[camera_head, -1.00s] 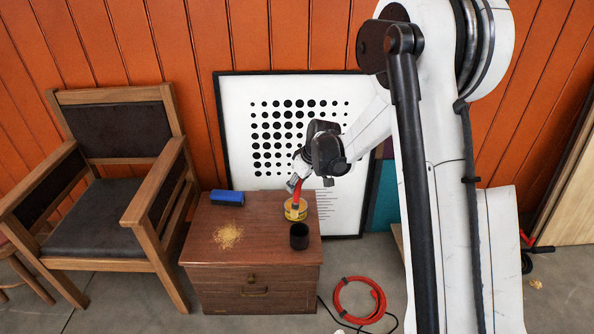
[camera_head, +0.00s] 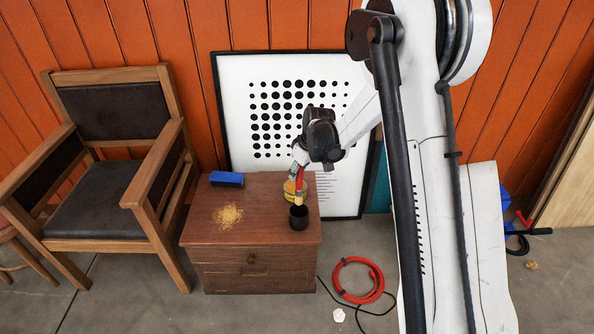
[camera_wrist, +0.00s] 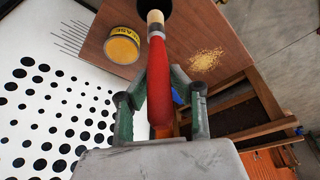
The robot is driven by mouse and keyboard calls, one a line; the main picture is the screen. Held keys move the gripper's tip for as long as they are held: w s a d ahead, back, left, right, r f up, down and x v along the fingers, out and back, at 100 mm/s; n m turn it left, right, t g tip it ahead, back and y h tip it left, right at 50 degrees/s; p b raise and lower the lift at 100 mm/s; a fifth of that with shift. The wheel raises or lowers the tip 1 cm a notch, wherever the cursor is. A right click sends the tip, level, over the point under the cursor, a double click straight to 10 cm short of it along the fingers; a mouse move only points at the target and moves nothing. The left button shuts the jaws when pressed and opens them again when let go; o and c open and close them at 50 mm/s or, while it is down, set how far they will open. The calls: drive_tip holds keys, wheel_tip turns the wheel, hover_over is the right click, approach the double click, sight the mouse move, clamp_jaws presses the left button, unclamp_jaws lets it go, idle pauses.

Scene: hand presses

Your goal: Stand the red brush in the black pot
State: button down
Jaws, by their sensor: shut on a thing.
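My gripper (camera_head: 299,172) is shut on the red brush (camera_wrist: 159,88), with a finger on each side of its red handle in the wrist view (camera_wrist: 160,78). The brush hangs with its pale bristle end (camera_wrist: 155,17) down. The black pot (camera_head: 299,221) stands upright near the front right corner of the wooden cabinet top. Its dark shape (camera_wrist: 152,5) shows at the top of the wrist view. The bristle end is right at the pot's mouth; I cannot tell whether it is inside or just above the rim.
A yellow tin (camera_head: 289,189) stands just behind the pot, close to the brush. A blue block (camera_head: 227,179) and a patch of yellowish crumbs (camera_head: 228,216) lie on the cabinet top (camera_head: 205,238). A chair (camera_head: 95,200) stands left, and a dotted board (camera_head: 240,110) leans behind.

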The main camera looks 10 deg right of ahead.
sight(297, 190)
drive_tip(key=shift+f+b, duration=2.95)
drive_tip(key=shift+f, duration=1.35)
drive_tip(key=c, duration=1.5)
unclamp_jaws()
drive_tip(key=shift+r, duration=0.1)
drive_tip(key=v, duration=1.2)
